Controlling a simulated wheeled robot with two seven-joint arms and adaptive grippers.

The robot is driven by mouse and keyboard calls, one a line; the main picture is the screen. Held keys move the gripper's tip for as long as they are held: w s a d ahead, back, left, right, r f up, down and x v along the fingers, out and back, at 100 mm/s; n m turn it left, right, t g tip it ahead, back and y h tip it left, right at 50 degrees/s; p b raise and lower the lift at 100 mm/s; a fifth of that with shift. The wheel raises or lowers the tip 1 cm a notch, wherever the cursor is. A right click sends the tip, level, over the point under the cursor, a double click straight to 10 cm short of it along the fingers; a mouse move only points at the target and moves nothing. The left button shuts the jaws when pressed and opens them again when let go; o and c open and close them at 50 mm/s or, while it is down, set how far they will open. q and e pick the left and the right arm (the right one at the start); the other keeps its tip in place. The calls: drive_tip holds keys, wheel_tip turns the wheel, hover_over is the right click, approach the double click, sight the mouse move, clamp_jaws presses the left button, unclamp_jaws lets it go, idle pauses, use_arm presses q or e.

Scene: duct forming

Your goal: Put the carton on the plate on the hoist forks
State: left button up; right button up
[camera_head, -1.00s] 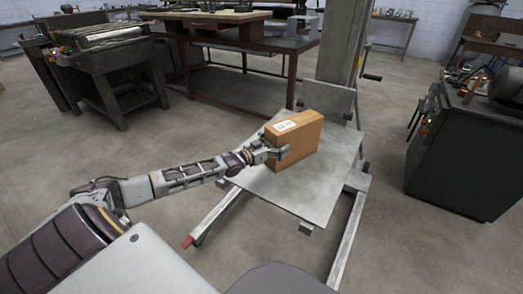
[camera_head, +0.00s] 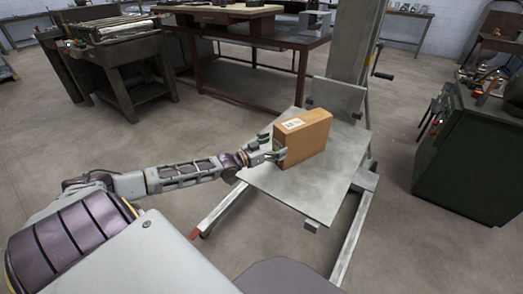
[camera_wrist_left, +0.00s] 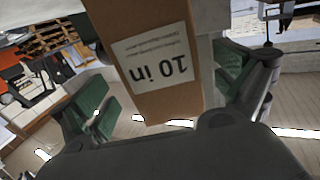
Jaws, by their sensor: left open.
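The brown carton (camera_head: 304,137) stands upright on the grey plate (camera_head: 310,190) that lies on the hoist forks. My left gripper (camera_head: 271,148) is at the carton's left end, with its fingers open. In the left wrist view the carton (camera_wrist_left: 168,104), with a white "10 in" label, sits between the green finger pads of the left gripper (camera_wrist_left: 165,90); gaps show on both sides near the pads. My right gripper is in neither view.
The hoist mast (camera_head: 349,45) rises behind the plate. A dark green cabinet (camera_head: 465,160) stands to the right. Workbenches (camera_head: 245,50) are at the back. The floor left of the hoist is open.

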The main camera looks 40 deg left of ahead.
use_arm(q)
drive_tip(key=shift+p+v, duration=0.45)
drive_tip(key=shift+v, duration=0.7)
drive_tip(key=p+v, duration=0.1)
drive_tip(key=v, duration=0.3)
drive_tip(key=shift+s+a+p, duration=0.1)
drive_tip(key=shift+s+p, duration=0.1)
drive_tip(key=shift+p, duration=0.15)
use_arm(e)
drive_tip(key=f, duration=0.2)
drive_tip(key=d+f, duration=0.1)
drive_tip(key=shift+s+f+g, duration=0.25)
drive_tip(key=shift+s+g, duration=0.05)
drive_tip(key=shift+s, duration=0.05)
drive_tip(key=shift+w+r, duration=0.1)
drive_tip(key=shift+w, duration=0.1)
